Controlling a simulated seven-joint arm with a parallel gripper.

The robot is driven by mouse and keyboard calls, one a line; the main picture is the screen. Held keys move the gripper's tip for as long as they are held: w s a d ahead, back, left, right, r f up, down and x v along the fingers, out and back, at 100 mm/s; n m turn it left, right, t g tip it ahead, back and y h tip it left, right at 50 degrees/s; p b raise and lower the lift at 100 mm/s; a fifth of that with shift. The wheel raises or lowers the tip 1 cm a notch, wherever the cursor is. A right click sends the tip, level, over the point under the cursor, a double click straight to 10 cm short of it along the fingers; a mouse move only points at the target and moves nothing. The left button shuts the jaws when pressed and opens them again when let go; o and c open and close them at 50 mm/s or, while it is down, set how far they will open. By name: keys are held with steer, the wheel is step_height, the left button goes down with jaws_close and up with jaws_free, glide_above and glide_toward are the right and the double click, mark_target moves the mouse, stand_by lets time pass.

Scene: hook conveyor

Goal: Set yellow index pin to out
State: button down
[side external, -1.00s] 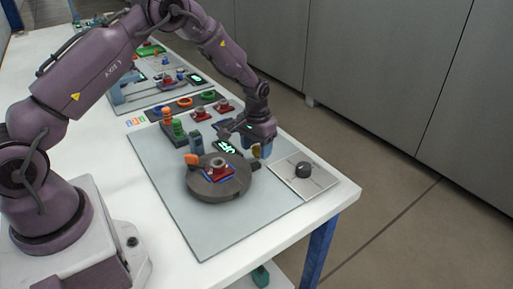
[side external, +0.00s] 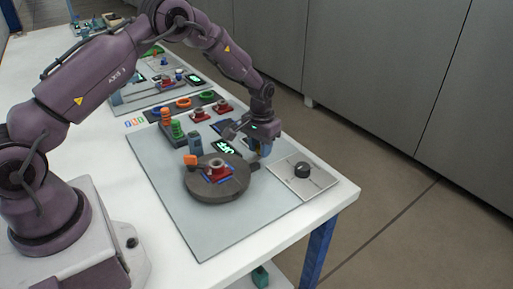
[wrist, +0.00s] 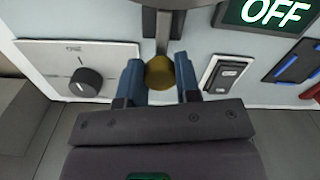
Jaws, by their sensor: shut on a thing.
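The yellow index pin (wrist: 160,72) shows as a round yellow knob in the wrist view, at the end of a grey bar. My gripper (wrist: 158,82) has its two blue fingers on either side of the knob and is shut on it. In the side external view my gripper (side external: 262,150) is low at the right edge of the dark round turntable (side external: 222,188). The knob is hidden behind my fingers there. How far the pin is pulled out cannot be told.
A plate with a black dial (wrist: 86,82) is left of my fingers in the wrist view. A rocker switch (wrist: 225,75) and a display reading OFF (wrist: 275,14) are to the right. An orange block (side external: 190,160) and a red-and-blue part (side external: 217,172) sit on the turntable.

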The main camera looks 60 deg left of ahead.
steer(key=shift+w, duration=0.3)
steer(key=c, duration=0.8)
jaws_free()
steer(key=shift+s, duration=0.1)
step_height(320, 180, up, 13)
